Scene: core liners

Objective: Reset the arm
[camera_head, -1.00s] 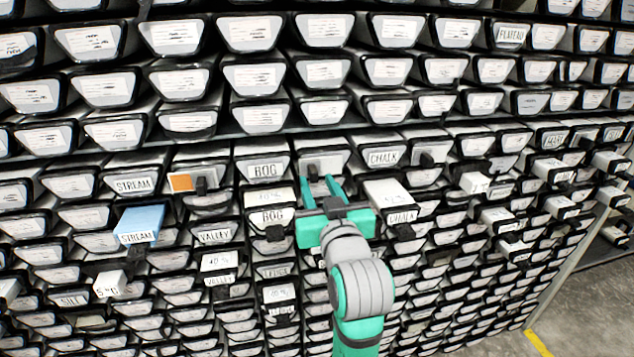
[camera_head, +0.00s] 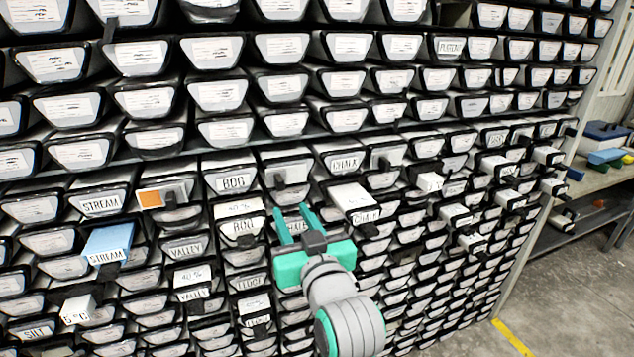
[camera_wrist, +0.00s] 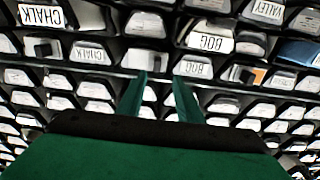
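My gripper (camera_head: 294,224) is teal with a grey wrist, low in the middle of the head view, in front of the rack of core liners. Its two fingers are apart with nothing between them. In the wrist view my gripper (camera_wrist: 160,88) also shows its two fingers spread and empty, with rack fronts behind them. Whether the fingertips touch any liner cannot be told. A liner labelled BOG (camera_head: 233,183) is left of the fingers, and a liner labelled CHALK (camera_head: 352,200) sticks out to their right.
A blue block labelled STREAM (camera_head: 109,244) and an orange block (camera_head: 150,198) stick out at the left. Several white blocks protrude at the right. A shelf (camera_head: 603,180) with blue boxes stands at the far right. The floor (camera_head: 560,280) is open at lower right.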

